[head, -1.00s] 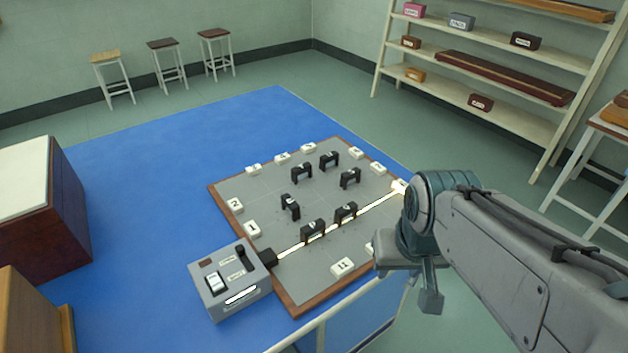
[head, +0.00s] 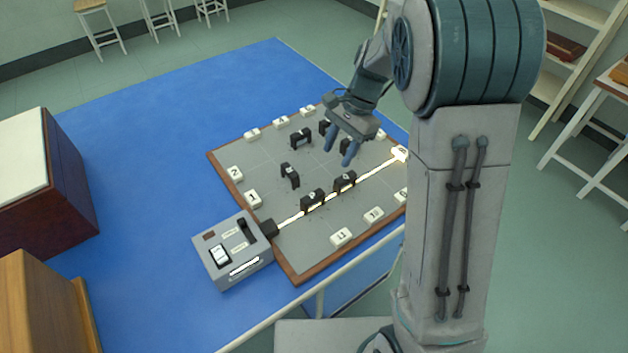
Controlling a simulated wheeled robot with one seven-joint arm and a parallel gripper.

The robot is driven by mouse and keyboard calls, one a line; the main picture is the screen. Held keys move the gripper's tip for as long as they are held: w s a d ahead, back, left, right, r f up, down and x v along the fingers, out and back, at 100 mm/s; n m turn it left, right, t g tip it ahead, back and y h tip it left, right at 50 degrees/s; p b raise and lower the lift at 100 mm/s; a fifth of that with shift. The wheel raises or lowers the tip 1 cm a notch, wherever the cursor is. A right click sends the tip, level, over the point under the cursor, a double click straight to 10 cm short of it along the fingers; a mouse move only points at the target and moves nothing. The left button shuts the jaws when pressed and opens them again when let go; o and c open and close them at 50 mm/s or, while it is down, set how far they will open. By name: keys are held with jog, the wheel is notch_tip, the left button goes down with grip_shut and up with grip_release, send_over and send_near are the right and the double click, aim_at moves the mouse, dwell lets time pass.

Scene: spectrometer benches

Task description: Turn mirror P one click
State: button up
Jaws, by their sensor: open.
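Several black mirror mounts stand on the grey board (head: 262,165). Their letters are too small to read, so I cannot tell which one is mirror P. Two mounts, a front one (head: 312,199) and one to its right (head: 344,181), stand on the bright beam line. Another mount (head: 289,175) stands at the left and one (head: 301,138) at the back. My gripper (head: 340,150) is open and empty, pointing down over the back right of the board. It partly hides two further mounts near its fingers. I cannot tell its exact height or any contact.
A grey lamp box (head: 233,250) with switches sits at the board's front left corner. The beam runs from it to a glowing tile (head: 400,154) at the right edge. White numbered tiles (head: 341,236) ring the board. A pale rail (head: 318,300) runs along the front.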

aim_at(313, 195)
jog(key=shift+m, duration=0.6)
jog(key=x, duration=0.5)
jog(key=w+p+x, duration=0.1)
jog(key=x, duration=0.4)
jog(key=a+p+x, duration=0.1)
jog(key=x, duration=0.4)
jog(key=shift+w+f, duration=0.1)
jog(key=shift+w, duration=0.25)
grip_shut()
